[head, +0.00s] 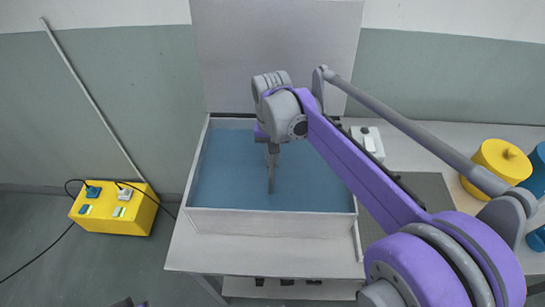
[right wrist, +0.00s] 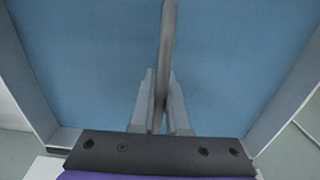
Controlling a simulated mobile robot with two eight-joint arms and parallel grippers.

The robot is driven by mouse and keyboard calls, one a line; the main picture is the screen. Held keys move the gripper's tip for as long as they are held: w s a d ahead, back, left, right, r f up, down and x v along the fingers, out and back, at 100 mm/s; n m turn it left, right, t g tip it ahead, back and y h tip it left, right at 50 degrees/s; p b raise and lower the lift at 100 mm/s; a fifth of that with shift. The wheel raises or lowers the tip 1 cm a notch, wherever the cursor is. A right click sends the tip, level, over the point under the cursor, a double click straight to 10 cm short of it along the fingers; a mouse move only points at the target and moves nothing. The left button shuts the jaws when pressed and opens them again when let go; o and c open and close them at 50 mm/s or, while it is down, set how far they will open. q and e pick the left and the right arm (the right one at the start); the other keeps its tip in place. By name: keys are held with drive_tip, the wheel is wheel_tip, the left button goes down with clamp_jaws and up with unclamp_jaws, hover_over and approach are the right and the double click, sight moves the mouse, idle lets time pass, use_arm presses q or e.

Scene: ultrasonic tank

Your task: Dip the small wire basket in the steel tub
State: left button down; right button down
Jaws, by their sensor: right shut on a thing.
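The steel tub (head: 270,222) stands on the table and holds blue liquid (head: 225,175); its walls (right wrist: 28,75) also frame the right wrist view. My right gripper (head: 272,158) points down over the middle of the tub. It is shut on a grey handle (head: 271,182), which runs down to the blue surface. In the right wrist view the handle (right wrist: 167,45) passes between the two fingers (right wrist: 160,98). The wire basket's body is not visible in either view; I cannot tell its depth or tilt.
A tall grey panel (head: 275,50) stands behind the tub. A small white box (head: 368,143) and a dark mat (head: 432,188) lie to the right. Yellow (head: 500,160) and blue (head: 538,172) containers stand at far right. A yellow box (head: 115,208) with cables is at left.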

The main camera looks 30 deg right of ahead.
drive_tip(key=shift+r, duration=0.1)
